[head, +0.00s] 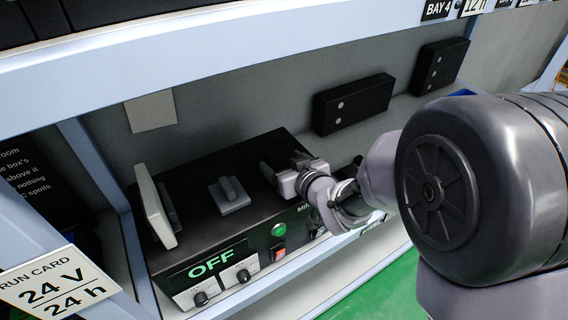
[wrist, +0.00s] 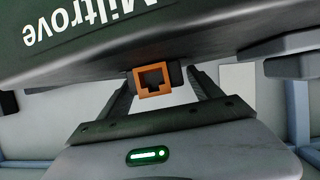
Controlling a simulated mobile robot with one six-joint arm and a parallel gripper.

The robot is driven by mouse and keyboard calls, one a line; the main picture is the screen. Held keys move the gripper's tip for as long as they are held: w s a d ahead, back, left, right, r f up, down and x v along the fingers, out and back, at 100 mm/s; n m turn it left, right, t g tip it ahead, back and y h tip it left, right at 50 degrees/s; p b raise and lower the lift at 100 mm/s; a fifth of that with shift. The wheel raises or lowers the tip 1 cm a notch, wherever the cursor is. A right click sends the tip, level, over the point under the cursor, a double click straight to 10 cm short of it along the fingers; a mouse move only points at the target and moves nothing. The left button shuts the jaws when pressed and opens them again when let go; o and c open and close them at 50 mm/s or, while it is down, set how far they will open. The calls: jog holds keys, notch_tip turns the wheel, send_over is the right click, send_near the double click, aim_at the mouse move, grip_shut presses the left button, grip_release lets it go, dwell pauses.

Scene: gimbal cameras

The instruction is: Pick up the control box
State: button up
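No label reads "control box", so I cannot tell which box is meant. A large black unit (head: 250,205) marked "Mil…" stands on the shelf, with a green "OFF" display, knobs and a red switch. Its "Miltrove" lettering shows upside down in the wrist view (wrist: 85,30). My gripper (head: 285,168) is over the unit's right top, fingers apart. In the wrist view my gripper (wrist: 160,85) has its fingers either side of a small orange-framed socket (wrist: 153,82). Contact with it is unclear. Two smaller black boxes stand at the back wall, left (head: 352,104) and right (head: 439,65).
A grey block (head: 229,194) and a tilted pale panel (head: 154,207) are on the unit's top. A shelf beam (head: 230,45) crosses above. A run card (head: 56,285) hangs at front left. The green floor (head: 372,292) shows below.

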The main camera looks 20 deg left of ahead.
jog(key=c, duration=1.4)
jog(key=shift+o, duration=0.2)
jog(key=shift+r, duration=0.1)
